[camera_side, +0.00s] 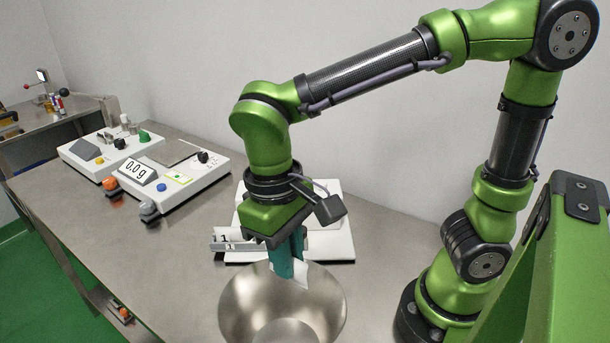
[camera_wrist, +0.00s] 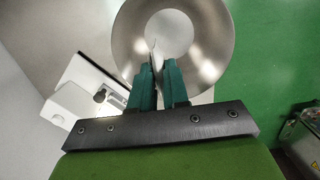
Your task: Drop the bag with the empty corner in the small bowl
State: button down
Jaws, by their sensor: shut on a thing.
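My gripper (camera_side: 290,266) has teal fingers pointing down and is shut on a thin white bag (camera_side: 302,274). The bag hangs between the fingers over the far part of a round metal bowl (camera_side: 240,310). In the wrist view, my gripper (camera_wrist: 163,70) holds the bag (camera_wrist: 154,52) edge-on, against the bowl (camera_wrist: 205,40) beneath. The bowl looks empty. The bag's corners cannot be made out, so I cannot tell whether one is empty. No second bowl shows for comparing size.
A white device with a numbered grey holder (camera_side: 232,246) stands just behind the bowl, close to my gripper. A scale reading 0.0 g (camera_side: 137,170) and another white device (camera_side: 85,150) stand at the left on the metal table (camera_side: 130,235). The table's left front is clear.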

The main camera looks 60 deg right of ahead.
jog(key=shift+f, duration=0.35)
jog(key=c, duration=1)
grip_release()
jog(key=shift+c, duration=0.2)
jog(key=shift+r, duration=0.1)
notch_tip(320, 180, up, 17)
jog(key=w, duration=0.2)
jog(key=shift+f, duration=0.2)
